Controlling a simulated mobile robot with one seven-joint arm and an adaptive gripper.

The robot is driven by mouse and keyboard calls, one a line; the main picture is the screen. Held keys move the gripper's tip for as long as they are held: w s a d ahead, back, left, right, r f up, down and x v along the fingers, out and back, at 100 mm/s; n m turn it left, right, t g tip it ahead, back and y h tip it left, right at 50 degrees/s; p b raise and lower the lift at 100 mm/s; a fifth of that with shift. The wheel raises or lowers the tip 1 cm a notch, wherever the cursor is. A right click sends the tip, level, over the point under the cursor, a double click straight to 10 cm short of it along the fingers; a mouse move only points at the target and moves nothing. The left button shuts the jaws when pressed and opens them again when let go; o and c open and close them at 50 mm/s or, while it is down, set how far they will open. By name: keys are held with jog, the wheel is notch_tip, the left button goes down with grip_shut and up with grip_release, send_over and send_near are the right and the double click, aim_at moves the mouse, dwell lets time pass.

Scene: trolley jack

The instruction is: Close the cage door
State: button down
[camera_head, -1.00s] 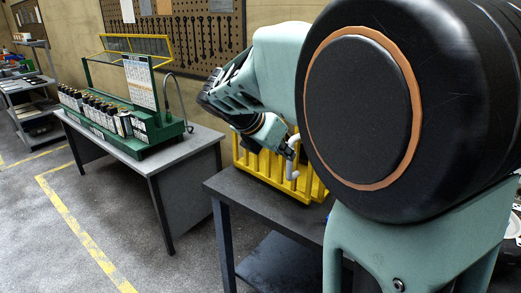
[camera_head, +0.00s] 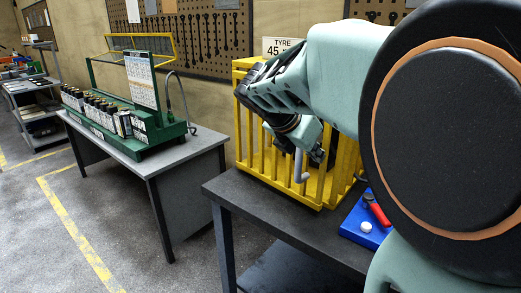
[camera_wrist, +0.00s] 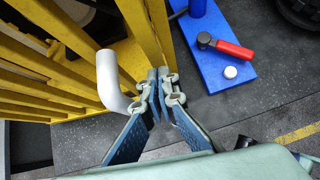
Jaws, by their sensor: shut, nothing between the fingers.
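The yellow barred cage (camera_head: 243,120) stands on the dark table, and its barred door side faces me. A grey bent handle (camera_head: 299,166) sticks out from the bars; in the wrist view the handle (camera_wrist: 112,82) is just left of my fingers. My gripper (camera_wrist: 159,80) is shut and empty, with its fingertips close to a yellow upright (camera_wrist: 139,30). I cannot tell whether they touch it. In the head view my arm hides the cage's upper right part and my fingertips. Whether a gap is left at the door's edge is not clear.
A grey bench (camera_head: 190,150) with a green rack stands to the left. Open floor lies in front.

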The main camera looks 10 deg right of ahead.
aim_at(325, 143)
jog(key=shift+r, duration=0.1)
jog(key=d+p, duration=0.1)
jog(key=w+d+p, duration=0.2)
jog(key=d+p, duration=0.1)
jog(key=shift+r, duration=0.1)
dwell(0.3)
jog(key=shift+d, duration=0.15)
jog(key=shift+r, duration=0.1)
